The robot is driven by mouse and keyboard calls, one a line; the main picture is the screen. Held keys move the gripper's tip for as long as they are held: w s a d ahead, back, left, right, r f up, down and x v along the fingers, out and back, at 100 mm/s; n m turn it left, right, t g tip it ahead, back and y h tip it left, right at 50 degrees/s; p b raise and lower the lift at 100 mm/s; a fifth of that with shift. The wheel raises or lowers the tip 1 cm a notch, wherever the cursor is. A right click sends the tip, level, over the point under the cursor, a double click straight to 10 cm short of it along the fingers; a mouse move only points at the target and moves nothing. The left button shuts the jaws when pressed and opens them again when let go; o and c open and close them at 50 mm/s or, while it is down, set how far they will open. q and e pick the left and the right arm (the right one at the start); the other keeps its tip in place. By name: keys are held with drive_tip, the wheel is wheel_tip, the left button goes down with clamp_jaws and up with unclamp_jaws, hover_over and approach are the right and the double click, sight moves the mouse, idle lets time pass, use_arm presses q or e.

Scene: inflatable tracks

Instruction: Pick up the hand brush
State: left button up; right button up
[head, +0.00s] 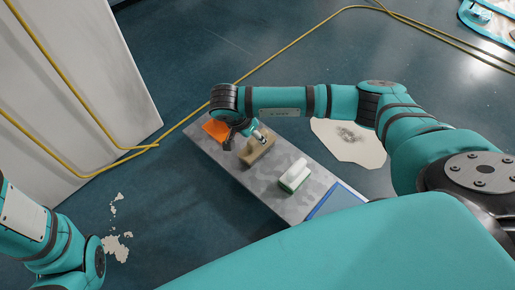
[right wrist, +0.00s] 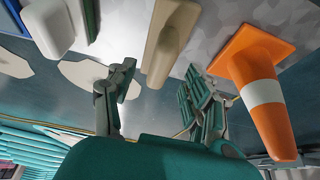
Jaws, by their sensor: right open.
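A tan block with a raised handle (head: 255,153) lies on the grey mottled bench top (head: 318,188). A white block with a raised handle and a green base (head: 294,175) lies to its right. Both have a brush-like shape; bristles do not show, so I cannot tell surely which is the hand brush. My right gripper (head: 244,137) is over the far end of the tan block. In the right wrist view the gripper (right wrist: 160,92) is open and empty, with the tan block (right wrist: 170,42) beyond the gap between its fingers. My left gripper is out of view.
An orange cone with a white band (right wrist: 262,92) stands on the bench close to the right gripper. A blue-edged flat thing (head: 338,200) is at the bench's near right end. A yellow cable (head: 290,45) crosses the floor. A white panel (head: 85,80) stands at left.

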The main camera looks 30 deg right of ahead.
sight(258, 144)
drive_tip(key=b+x, duration=0.3)
drive_tip(key=x, duration=0.1)
drive_tip(key=shift+w+d+f+b, duration=0.1)
drive_tip(key=shift+d+f+b, duration=0.05)
drive_tip(key=shift+f+b, duration=0.2)
drive_tip(key=shift+r, duration=0.15)
drive_tip(key=shift+c, duration=0.3)
clamp_jaws()
